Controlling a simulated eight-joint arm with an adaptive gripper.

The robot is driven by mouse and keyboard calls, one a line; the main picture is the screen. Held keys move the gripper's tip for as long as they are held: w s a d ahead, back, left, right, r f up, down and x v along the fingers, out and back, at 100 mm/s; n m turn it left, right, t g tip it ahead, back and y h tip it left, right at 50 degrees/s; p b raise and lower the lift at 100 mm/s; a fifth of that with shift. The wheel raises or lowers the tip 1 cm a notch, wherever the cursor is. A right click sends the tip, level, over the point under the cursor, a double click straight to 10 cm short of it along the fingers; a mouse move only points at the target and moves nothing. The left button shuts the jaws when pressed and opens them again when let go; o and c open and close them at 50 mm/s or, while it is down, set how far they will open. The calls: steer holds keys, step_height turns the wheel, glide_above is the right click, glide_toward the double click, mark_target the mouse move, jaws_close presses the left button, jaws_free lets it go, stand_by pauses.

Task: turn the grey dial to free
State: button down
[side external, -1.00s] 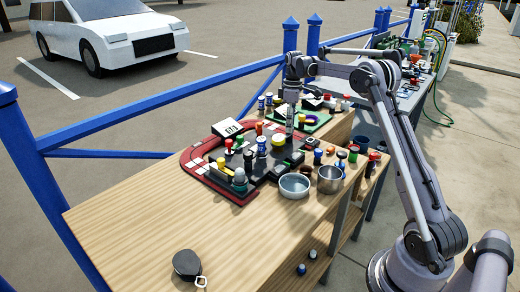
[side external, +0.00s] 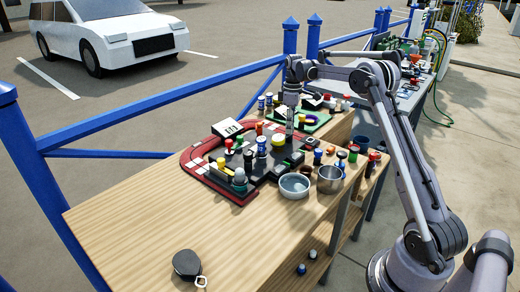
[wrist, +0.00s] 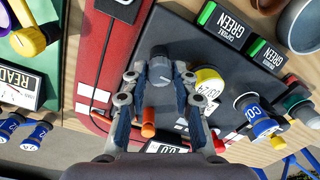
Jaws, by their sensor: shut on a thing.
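The grey dial (wrist: 160,68) stands on a dark panel (wrist: 185,35) in the wrist view, with a light mark on its face. My gripper (wrist: 160,77) is shut on it, one finger on each side. In the side external view my gripper (side external: 289,128) points down at the dark panel on the wooden bench, and the dial cannot be made out behind the fingers. No label reading free is legible.
A yellow knob (wrist: 208,85) stands close to the right finger. An orange lever (wrist: 148,128) lies between the fingers, nearer the palm. A blue knob (wrist: 258,115) is farther right. A bowl (side external: 293,186) and a metal pot (side external: 330,179) stand at the bench edge.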

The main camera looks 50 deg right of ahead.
steer(key=m, duration=0.5)
steer(key=shift+m, duration=0.4)
steer(key=m, duration=0.4)
steer(key=shift+m, duration=0.4)
steer(key=c, duration=1)
jaws_free()
steer(key=shift+c, duration=0.2)
steer(key=shift+r, duration=0.1)
step_height(320, 180, up, 12)
steer(key=shift+s+d, duration=0.15)
steer(key=shift+d, duration=0.05)
